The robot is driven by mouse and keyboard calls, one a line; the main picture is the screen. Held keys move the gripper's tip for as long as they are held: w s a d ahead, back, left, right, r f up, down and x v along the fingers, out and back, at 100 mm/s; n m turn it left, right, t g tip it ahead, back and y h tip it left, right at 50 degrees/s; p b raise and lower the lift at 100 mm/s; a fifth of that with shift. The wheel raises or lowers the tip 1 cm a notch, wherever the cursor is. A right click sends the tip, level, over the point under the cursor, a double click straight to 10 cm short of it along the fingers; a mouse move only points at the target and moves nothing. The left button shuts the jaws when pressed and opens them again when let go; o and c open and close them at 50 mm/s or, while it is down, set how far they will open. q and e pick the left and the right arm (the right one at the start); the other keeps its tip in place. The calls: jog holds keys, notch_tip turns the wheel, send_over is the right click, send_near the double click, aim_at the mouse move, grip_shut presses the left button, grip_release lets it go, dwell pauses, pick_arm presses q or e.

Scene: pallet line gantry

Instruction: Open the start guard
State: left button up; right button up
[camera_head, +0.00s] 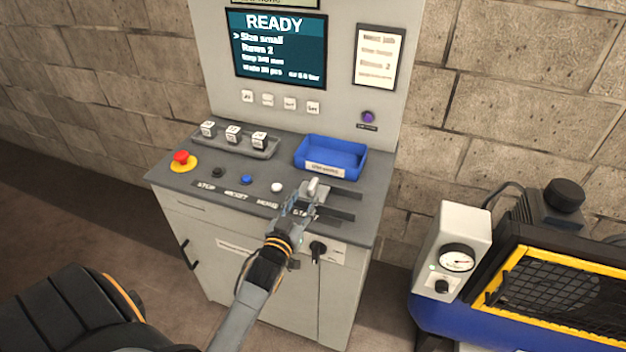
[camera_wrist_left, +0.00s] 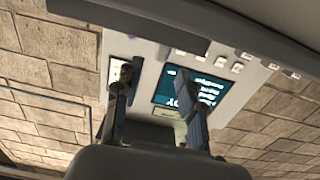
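The control desk (camera_head: 215,192) has a printed row of labels along its front, with START at the right end. My left gripper (camera_head: 298,203) is above that end and covers part of it. A small light-grey upright piece (camera_head: 314,187) stands just beyond the fingers; it looks like part of the start guard, but its shape is partly hidden. I cannot tell whether the fingers touch it. In the left wrist view the two fingers (camera_wrist_left: 157,108) are well apart with nothing seen between them. My right gripper is not in view.
A red stop button (camera_head: 181,157), a blue button (camera_head: 246,180) and a white button (camera_head: 277,187) lie left of the gripper. Behind are a blue tray (camera_head: 330,155) and a rack with white cubes (camera_head: 263,152). The screen (camera_head: 277,50) reads READY. A compressor-like machine (camera_head: 459,240) stands right.

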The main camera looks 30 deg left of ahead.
aim_at(310, 190)
pick_arm(q)
jog(key=p+x, duration=0.1)
jog(key=x, duration=0.6)
jog(key=shift+w, duration=0.35)
grip_shut()
